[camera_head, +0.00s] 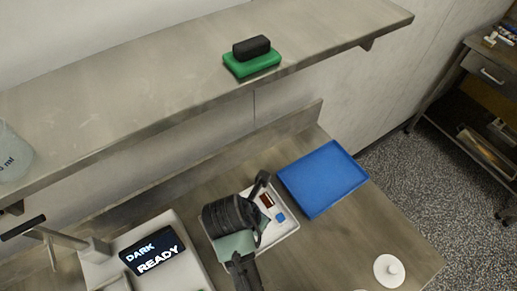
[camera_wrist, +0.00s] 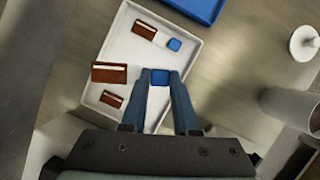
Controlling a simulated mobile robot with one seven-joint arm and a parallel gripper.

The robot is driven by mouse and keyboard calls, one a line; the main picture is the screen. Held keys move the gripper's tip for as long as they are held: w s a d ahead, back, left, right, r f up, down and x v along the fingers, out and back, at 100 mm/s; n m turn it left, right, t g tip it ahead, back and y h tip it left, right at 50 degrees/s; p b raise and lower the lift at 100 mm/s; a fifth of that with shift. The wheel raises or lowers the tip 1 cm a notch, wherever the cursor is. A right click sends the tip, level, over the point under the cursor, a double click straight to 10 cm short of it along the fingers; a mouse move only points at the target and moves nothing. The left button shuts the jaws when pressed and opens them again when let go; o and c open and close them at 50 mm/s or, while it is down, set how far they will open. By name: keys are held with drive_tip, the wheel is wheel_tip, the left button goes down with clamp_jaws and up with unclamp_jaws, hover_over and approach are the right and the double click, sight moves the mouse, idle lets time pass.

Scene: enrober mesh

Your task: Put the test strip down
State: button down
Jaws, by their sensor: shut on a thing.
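My gripper (camera_wrist: 160,77) is shut on the blue tab of a test strip. The strip's brown end (camera_wrist: 109,73), with a white stripe, sticks out to the left of the fingers. It looks larger than the other strips, so it appears to be held above the white tray (camera_wrist: 122,45). A second strip (camera_wrist: 145,30) with a blue tab (camera_wrist: 174,44) lies in the tray's far part. A third brown strip end (camera_wrist: 112,98) lies nearer, its other end hidden by my finger. In the head view my gripper hides part of the white tray (camera_head: 285,236).
A blue tray (camera_head: 322,178) lies behind and right of the white one. A white knobbed lid (camera_head: 389,270) is at the right. A shelf (camera_head: 150,85) bearing a green block (camera_head: 252,65) overhangs the back.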

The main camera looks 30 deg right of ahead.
wheel_tip(320, 180, down, 5)
drive_tip(key=shift+a+f, duration=0.1)
drive_tip(key=shift+a, duration=0.05)
drive_tip(key=shift+f, duration=2.3)
drive_tip(key=shift+f, duration=0.1)
drive_tip(key=c, duration=0.7)
unclamp_jaws()
drive_tip(key=shift+o, duration=0.2)
drive_tip(key=v, duration=1.2)
drive_tip(key=shift+p, duration=0.3)
